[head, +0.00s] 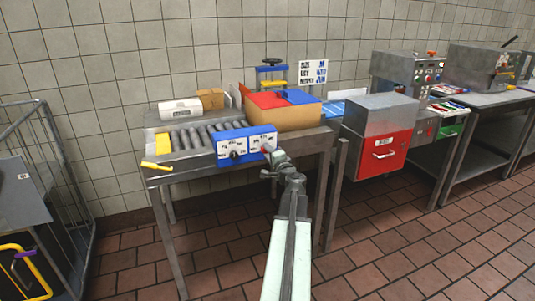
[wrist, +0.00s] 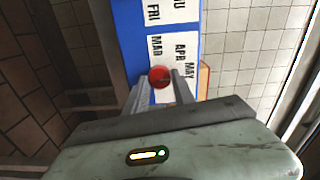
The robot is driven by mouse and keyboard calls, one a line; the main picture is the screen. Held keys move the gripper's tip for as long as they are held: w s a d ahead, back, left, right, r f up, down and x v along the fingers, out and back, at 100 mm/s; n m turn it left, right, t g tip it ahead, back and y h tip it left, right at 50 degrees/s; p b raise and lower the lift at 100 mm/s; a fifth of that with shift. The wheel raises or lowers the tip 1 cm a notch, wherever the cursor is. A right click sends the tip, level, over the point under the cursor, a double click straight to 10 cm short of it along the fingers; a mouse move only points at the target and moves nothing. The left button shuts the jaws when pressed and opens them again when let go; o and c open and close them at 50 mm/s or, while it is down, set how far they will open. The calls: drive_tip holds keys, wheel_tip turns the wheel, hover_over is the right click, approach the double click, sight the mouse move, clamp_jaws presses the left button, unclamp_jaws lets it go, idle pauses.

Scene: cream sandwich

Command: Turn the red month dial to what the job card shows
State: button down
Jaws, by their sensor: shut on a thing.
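The blue control box (head: 245,132) with white dial faces sits at the front of the roller bench. The red month dial (wrist: 159,77) shows in the wrist view as a round red knob on a white face, with printed labels such as APR and MAY beside it. My gripper (wrist: 161,88) has a finger on each side of the knob and is shut on it. In the head view my gripper (head: 271,152) reaches the right part of the box. The knob's pointer direction cannot be told. The job card (head: 313,73) hangs on the wall, its blue entries too small to read surely.
A black dial (head: 234,154) is left of my gripper on the same box. A cardboard box with red and blue contents (head: 300,118) stands behind. A yellow-handled item (head: 156,166) lies at the bench's left edge. A red cabinet (head: 376,150) stands to the right. Floor in front is clear.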

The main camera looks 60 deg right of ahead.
drive_tip(key=shift+w+m, duration=0.15)
drive_tip(key=shift+m, duration=3.75)
drive_tip(key=shift+a+m, duration=0.1)
drive_tip(key=shift+m, duration=0.2)
drive_tip(key=c, duration=1.1)
unclamp_jaws()
drive_tip(key=shift+o, duration=0.2)
